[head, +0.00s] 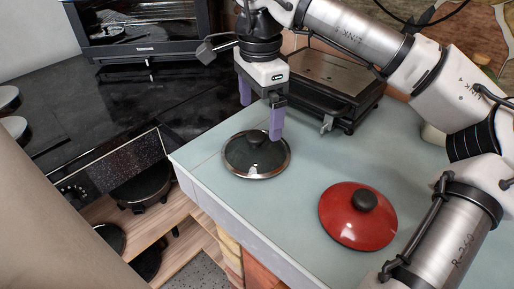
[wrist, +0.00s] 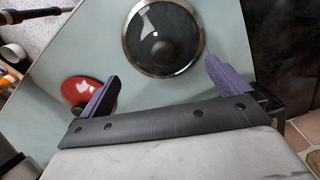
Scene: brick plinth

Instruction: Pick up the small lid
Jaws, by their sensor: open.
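A dark glass lid (head: 256,155) with a metal rim and black knob lies on the pale plinth top near its left edge. A red lid (head: 358,216) with a black knob lies to the right and nearer. The red lid (wrist: 90,90) shows partly behind the left finger.
A black press-like appliance (head: 325,85) stands at the back of the plinth top (head: 290,205), close behind my gripper. A black counter (head: 110,110) with an oven-like appliance (head: 145,30) is at the left. Below it, shelves (head: 165,230) hold dark pans.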

